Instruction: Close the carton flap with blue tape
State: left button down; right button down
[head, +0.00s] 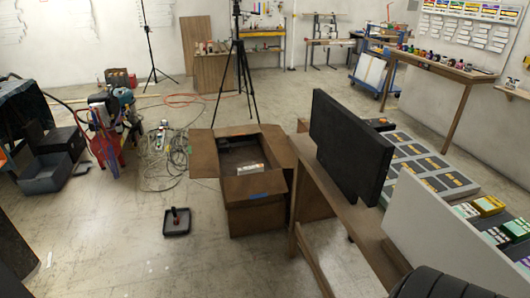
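An open brown carton (256,220) stands on the floor near the middle of the head view. Its left flap (203,152) and right flap (280,147) are spread outward. The near flap (242,187) is folded outward over the front, with a strip of blue tape (258,196) near its lower edge. Inside lie a small white and orange item (250,169) and something dark against the far wall. Neither of my grippers is in view.
A wooden table (345,210) with a dark upright panel (348,148) stands close right of the carton. A black tray (177,222) lies on the floor to the left. Cables (165,165) and a tripod (240,75) are behind. Floor in front is clear.

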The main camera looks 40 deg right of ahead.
aim_at(257, 186)
jog(key=i+l+z, duration=0.2)
jog(key=i+z, duration=0.15)
jog(key=i, duration=0.5)
jog(key=i+z, duration=0.35)
jog(key=i, duration=0.45)
